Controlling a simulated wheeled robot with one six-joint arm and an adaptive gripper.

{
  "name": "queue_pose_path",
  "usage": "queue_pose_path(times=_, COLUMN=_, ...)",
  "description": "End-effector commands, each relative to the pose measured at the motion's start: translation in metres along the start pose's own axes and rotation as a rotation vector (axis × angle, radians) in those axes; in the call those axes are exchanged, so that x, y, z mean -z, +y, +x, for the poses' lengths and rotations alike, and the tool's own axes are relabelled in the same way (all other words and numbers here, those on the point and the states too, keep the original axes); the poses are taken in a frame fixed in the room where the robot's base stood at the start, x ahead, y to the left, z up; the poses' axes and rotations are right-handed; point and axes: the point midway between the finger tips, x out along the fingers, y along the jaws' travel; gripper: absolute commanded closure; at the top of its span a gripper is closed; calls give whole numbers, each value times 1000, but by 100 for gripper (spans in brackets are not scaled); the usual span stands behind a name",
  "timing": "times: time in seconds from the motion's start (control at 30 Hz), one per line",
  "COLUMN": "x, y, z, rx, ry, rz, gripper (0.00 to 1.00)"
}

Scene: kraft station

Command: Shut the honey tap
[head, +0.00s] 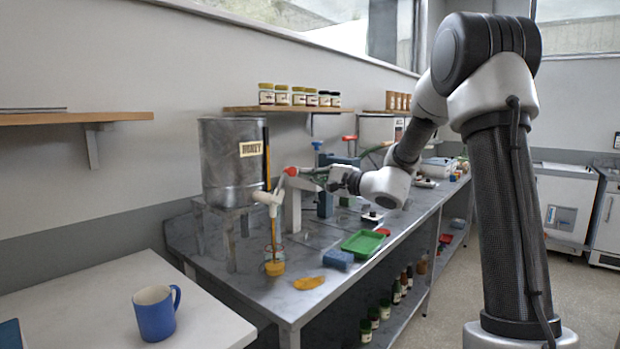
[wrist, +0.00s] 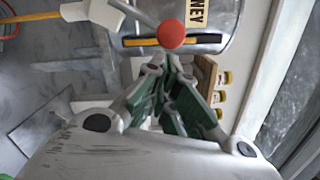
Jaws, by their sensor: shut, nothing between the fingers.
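The steel honey tank (head: 231,150) stands on a stand at the back left, with a HONEY label. Its white tap (head: 268,198) is at the tank's lower front; it also shows in the wrist view (wrist: 95,12). A lever slants up to the right from the tap and ends in a red knob (head: 291,171). My gripper (head: 312,173) is shut and empty just right of the knob. In the wrist view the knob (wrist: 171,34) lies just beyond my fingertips (wrist: 172,66); I cannot tell whether they touch. A jar with amber honey (head: 274,268) stands below the tap.
A yellow-orange patch (head: 309,283) lies on the steel bench (head: 240,290), near a blue block (head: 338,259) and a green tray (head: 363,243). A shelf of jars (head: 298,108) hangs behind. A blue mug (head: 155,314) stands on the white table at the front left.

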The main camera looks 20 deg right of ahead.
Motion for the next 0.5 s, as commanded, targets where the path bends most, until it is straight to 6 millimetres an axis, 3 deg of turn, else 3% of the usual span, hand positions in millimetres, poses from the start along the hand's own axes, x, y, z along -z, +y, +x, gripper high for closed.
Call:
queue_pose_path(times=0.23, x=32, y=5, z=-6, rx=-4, ry=-2, rz=1, gripper=100)
queue_pose_path(times=0.5, x=32, y=4, z=-68, rx=-2, ry=-2, rz=0, gripper=100)
